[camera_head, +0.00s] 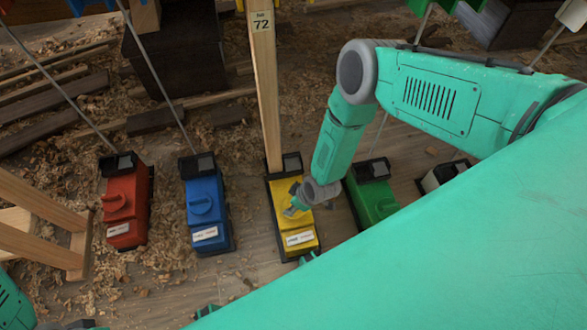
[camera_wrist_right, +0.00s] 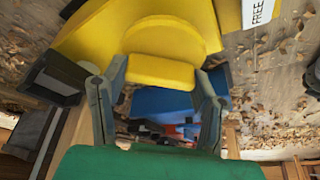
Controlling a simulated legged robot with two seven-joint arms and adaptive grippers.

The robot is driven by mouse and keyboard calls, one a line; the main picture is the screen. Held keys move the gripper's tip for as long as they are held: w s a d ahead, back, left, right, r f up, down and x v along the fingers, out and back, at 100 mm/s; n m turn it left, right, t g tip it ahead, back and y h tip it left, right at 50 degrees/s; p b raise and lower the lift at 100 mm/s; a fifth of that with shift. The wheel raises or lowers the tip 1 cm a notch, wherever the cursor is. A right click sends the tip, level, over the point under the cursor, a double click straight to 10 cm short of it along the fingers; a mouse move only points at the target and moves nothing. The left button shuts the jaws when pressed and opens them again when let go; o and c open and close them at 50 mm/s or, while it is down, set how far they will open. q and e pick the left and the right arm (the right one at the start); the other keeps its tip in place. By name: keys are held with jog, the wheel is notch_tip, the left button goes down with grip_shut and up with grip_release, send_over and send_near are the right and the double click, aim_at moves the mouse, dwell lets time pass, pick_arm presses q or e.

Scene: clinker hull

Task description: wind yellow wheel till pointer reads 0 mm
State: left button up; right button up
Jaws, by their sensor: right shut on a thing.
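The yellow unit (camera_head: 300,228) stands on the floor at the middle of the head view, with a white label on its near end. My right gripper (camera_head: 300,202) reaches down onto its top and hides most of the wheel there. In the right wrist view the yellow wheel (camera_wrist_right: 165,42) shows as a round knob with a raised grip. My right gripper (camera_wrist_right: 160,76) is shut on this wheel, one finger on each side. A wooden post (camera_head: 264,95) marked 72 rises behind the yellow unit. I cannot make out a pointer or scale.
A red unit (camera_head: 126,208) and a blue unit (camera_head: 207,212) stand to the left. A green unit (camera_head: 374,198) and a pale unit (camera_head: 442,178) stand to the right. Thin rods slope from several units. Wooden framing (camera_head: 40,235) stands at the left edge. Shavings cover the floor.

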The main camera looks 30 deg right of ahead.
jog(key=m+h, duration=0.1)
jog(key=m, duration=0.2)
jog(key=shift+m+t, duration=0.3)
jog(key=shift+t, duration=0.1)
jog(key=shift+m+h, duration=0.9)
jog(key=shift+m, duration=1.1)
jog(key=o, duration=1.2)
jog(key=v, duration=1.2)
jog(key=shift+f, duration=0.1)
